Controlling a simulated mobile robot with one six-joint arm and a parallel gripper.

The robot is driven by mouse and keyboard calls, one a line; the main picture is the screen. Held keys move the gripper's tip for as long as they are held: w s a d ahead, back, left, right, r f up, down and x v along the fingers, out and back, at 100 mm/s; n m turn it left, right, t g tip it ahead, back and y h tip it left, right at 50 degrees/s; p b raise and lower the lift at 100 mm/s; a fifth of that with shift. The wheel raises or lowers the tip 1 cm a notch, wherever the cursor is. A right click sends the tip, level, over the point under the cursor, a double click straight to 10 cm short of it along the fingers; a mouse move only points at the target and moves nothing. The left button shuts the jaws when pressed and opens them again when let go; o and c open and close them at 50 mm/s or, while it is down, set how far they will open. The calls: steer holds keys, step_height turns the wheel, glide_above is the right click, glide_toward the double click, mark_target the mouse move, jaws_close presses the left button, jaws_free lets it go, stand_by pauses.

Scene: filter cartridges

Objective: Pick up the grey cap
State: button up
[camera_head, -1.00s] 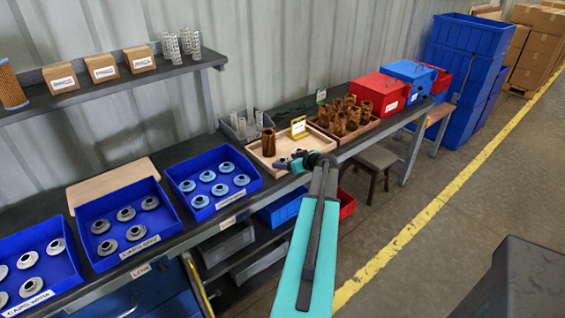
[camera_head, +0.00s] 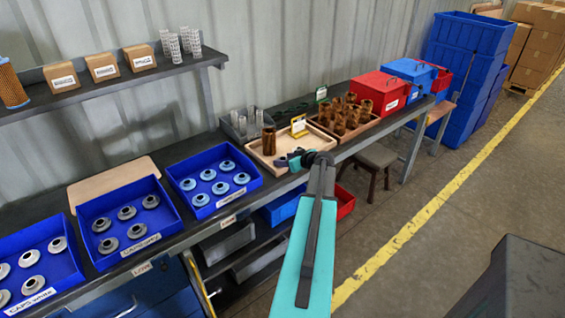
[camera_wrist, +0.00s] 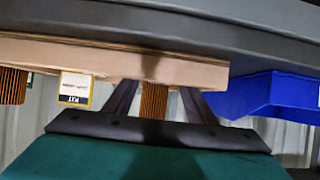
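Several grey caps (camera_head: 126,212) sit in the middle blue tray (camera_head: 163,238), whose label appears to read CAPS grey. My gripper (camera_head: 281,162) is well to the right of them, at the front edge of the wooden tray (camera_head: 257,155). In the wrist view my gripper (camera_wrist: 158,88) has its two dark fingers spread apart with nothing held. A brown cartridge (camera_wrist: 154,101) shows beyond the gap between them. No grey cap shows in the wrist view.
A blue tray of bluish caps (camera_head: 221,188) lies between the grey caps and my gripper. The white-labelled cap tray (camera_head: 75,270) is at far left. A brown cartridge (camera_head: 269,141) and a yellow-framed card (camera_head: 298,125) stand by my gripper. A shelf (camera_head: 110,82) overhangs the left side.

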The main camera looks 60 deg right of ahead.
steer(key=shift+c, duration=0.7)
steer(key=shift+r, duration=0.2)
steer(key=shift+r+b, duration=0.75)
steer(key=shift+r, duration=0.45)
steer(key=s+a+r+b, duration=0.2)
steer(key=s+b, duration=0.2)
steer(key=s, duration=1.1)
steer(key=shift+s+a+r+b, duration=0.15)
steer(key=shift+s+a+b, duration=0.2)
steer(key=shift+s+b, duration=0.05)
steer(key=shift+s, duration=0.1)
